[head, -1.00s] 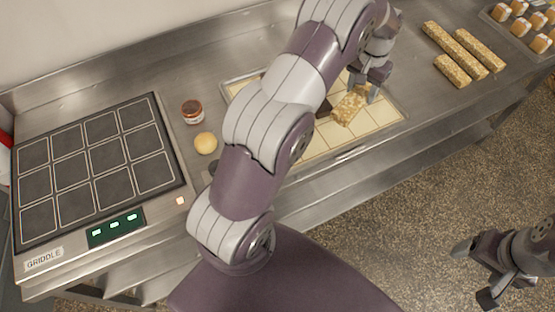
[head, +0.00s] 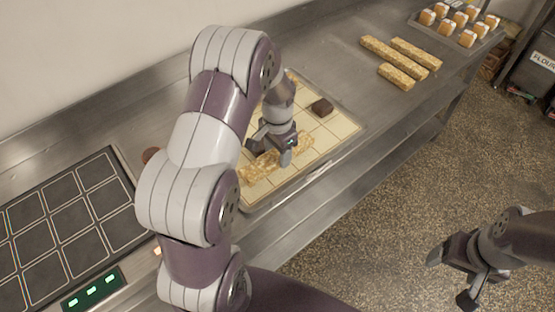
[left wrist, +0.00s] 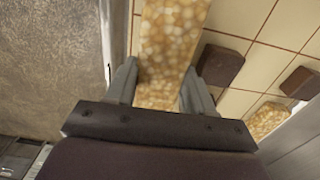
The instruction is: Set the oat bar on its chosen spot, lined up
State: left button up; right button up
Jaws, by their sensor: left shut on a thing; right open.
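My left gripper (head: 275,150) is shut on a long golden oat bar (head: 257,169). The bar lies lengthwise over the front part of a cream gridded board (head: 338,128); I cannot tell whether it touches the board. In the left wrist view the bar (left wrist: 170,45) runs between the two fingers (left wrist: 158,92) and out past the top edge. A dark brown block (head: 321,107) sits on the board's right part. The wrist view shows two brown blocks (left wrist: 221,65) (left wrist: 300,83) beside the bar. My right gripper (head: 453,278) is open and empty over the floor.
Several loose oat bars (head: 397,76) lie on the steel counter to the right. Beyond them is a tray of small cakes (head: 467,38). A dark griddle (head: 60,225) is at left. Another oat piece (left wrist: 267,119) shows in the wrist view. My left arm hides part of the board.

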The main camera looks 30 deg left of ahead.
aim_at(278, 162)
pick_arm(q)
jog(key=shift+f, duration=1.95)
jog(key=shift+f, duration=0.2)
jog(key=o, duration=1.3)
jog(key=shift+r, duration=0.1)
